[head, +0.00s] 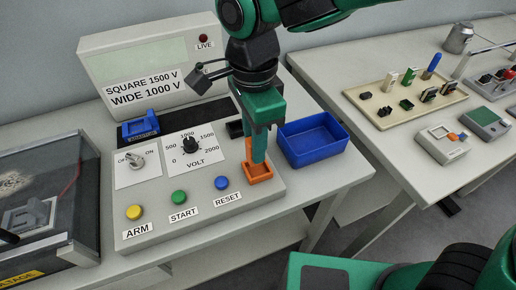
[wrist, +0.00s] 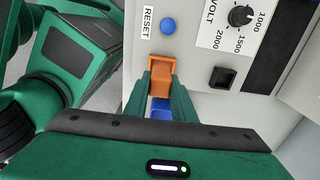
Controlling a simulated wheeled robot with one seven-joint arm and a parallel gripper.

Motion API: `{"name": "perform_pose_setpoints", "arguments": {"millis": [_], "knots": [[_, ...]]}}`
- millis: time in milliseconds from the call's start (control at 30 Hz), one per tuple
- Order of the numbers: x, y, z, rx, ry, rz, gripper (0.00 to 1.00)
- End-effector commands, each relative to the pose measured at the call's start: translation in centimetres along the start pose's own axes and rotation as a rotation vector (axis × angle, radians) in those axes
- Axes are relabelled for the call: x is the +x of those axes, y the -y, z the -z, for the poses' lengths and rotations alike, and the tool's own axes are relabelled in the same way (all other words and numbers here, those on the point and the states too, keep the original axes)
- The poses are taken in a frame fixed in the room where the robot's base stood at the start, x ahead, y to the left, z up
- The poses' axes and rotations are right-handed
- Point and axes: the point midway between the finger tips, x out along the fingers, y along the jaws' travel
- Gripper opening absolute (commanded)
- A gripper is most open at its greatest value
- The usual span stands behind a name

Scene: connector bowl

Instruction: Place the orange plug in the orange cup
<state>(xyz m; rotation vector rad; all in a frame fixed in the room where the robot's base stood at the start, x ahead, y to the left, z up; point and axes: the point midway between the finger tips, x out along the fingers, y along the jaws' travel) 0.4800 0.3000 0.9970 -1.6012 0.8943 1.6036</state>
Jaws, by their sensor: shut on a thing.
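The orange cup (head: 262,178) is a small square open holder at the right edge of the grey control panel, right of the blue RESET button. My gripper (head: 257,150) points down directly over it and is shut on the orange plug (head: 249,149), an upright orange block partly hidden by a finger. In the wrist view the plug (wrist: 160,88) shows between the fingers, and the cup's rim (wrist: 151,62) is just beyond it. The plug's lower end is at the cup. I cannot tell how deep it sits inside.
A blue tray (head: 312,152) stands close to the right of my gripper. A black square socket (head: 235,129) and a blue holder (head: 139,129) are on the panel. A second table at the right bears a beige board (head: 378,119) with several small parts.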

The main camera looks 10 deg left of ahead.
Motion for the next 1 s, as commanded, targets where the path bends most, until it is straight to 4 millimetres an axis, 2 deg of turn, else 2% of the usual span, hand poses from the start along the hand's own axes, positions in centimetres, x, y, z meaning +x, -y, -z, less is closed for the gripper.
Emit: {"name": "perform_pose_setpoints", "arguments": {"millis": [167,433,867,900,967,1000], "knots": [[0.8,0.3,0.8,0.001,-0.001,-0.003,0.01],[4.2,0.3,0.7,0.000,-0.002,-0.002,0.01],[4.8,0.4,0.7,0.001,-0.001,-0.001,0.01],[4.8,0.4,0.7,0.001,-0.001,0.000,0.30],[4.7,0.4,0.7,0.001,-0.001,0.000,0.42],[4.7,0.4,0.7,0.001,-0.001,0.000,0.42]]}}
